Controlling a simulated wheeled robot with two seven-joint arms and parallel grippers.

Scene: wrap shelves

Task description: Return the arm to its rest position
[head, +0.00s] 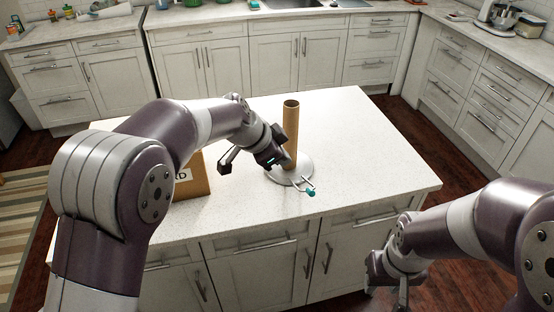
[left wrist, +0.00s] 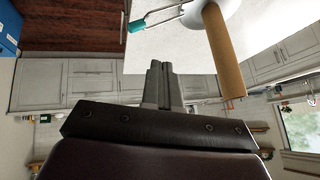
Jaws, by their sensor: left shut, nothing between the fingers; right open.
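My left arm reaches in from the left over the white island. Its gripper (head: 271,157) is above the island top, close to a brown cardboard tube (head: 291,130) that stands upright on a round pale base (head: 281,176). In the left wrist view the fingers (left wrist: 161,68) are together with nothing between them. The tube (left wrist: 224,55) shows there to the right of the fingers, apart from them. My right gripper (head: 386,288) hangs low at the bottom right, in front of the island, empty and open.
The island top (head: 370,150) is clear on its right side. A thin metal piece with a teal tip (head: 310,192) sits at the base's front edge. White cabinets (head: 285,60) line the back wall.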

